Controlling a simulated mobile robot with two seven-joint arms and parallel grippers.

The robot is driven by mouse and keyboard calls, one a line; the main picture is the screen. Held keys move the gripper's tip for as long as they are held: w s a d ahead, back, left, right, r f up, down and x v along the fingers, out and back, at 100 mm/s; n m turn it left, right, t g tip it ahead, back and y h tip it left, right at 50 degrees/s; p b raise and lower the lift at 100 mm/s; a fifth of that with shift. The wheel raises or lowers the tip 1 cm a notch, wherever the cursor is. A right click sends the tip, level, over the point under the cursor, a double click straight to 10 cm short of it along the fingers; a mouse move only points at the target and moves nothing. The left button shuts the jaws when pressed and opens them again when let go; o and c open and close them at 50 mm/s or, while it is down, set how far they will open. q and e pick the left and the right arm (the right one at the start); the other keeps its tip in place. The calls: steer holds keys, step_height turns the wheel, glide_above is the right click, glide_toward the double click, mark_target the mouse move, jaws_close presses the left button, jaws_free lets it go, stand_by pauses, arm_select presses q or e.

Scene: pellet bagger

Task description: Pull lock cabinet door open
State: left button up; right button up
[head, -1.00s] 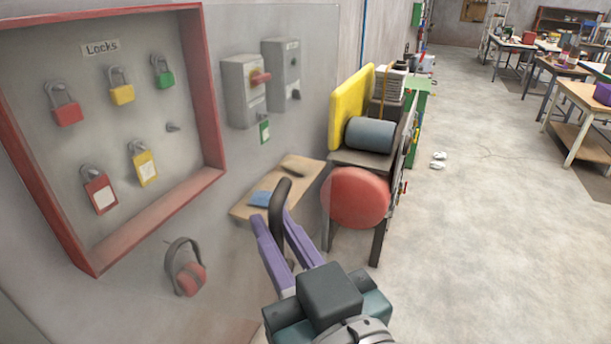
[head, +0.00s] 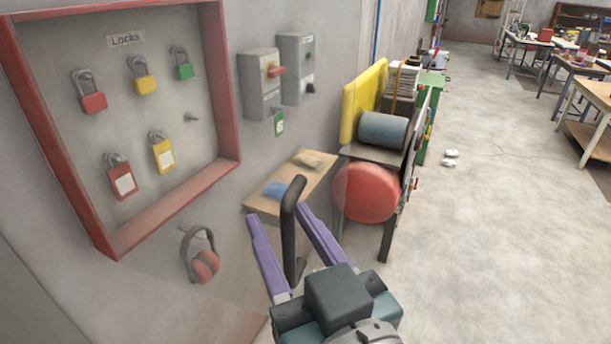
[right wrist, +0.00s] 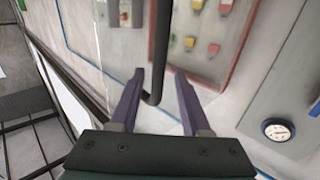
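The lock cabinet (head: 88,205) has a red frame and holds several padlocks below a "Locks" label; it also shows in the right wrist view (right wrist: 236,75). A hazy clear panel, seemingly its door, lies in front; how far it stands open I cannot tell. A dark upright bar handle (head: 289,225) is at lower right of the cabinet in the head view. My right gripper (head: 278,213) is open, with one purple finger on each side of the handle. The right wrist view shows the handle (right wrist: 159,55) between the fingers, with visible gaps. My left gripper is not in view.
Red earmuffs (head: 203,264) hang below the cabinet. Switch boxes (head: 262,85) are on the wall. A machine with a red disc (head: 365,192) stands beyond my right gripper.

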steer(key=shift+s+d, duration=0.1)
steer(key=b+v, duration=0.2)
steer(key=v, duration=0.7)
steer(key=shift+s, duration=0.35)
steer(key=shift+d, duration=0.15)
steer(key=s+d+f+m+g+h, duration=0.1)
steer(key=d+f+m+g+h, duration=0.1)
steer(key=d+f+g+h, duration=0.6)
steer(key=s+d+m+g, duration=0.2)
steer(key=s+d+g, duration=0.2)
steer(key=s+d, duration=0.55)
step_height(320, 180, up, 15)
steer(key=p, duration=1.5)
steer(key=shift+d, duration=0.2)
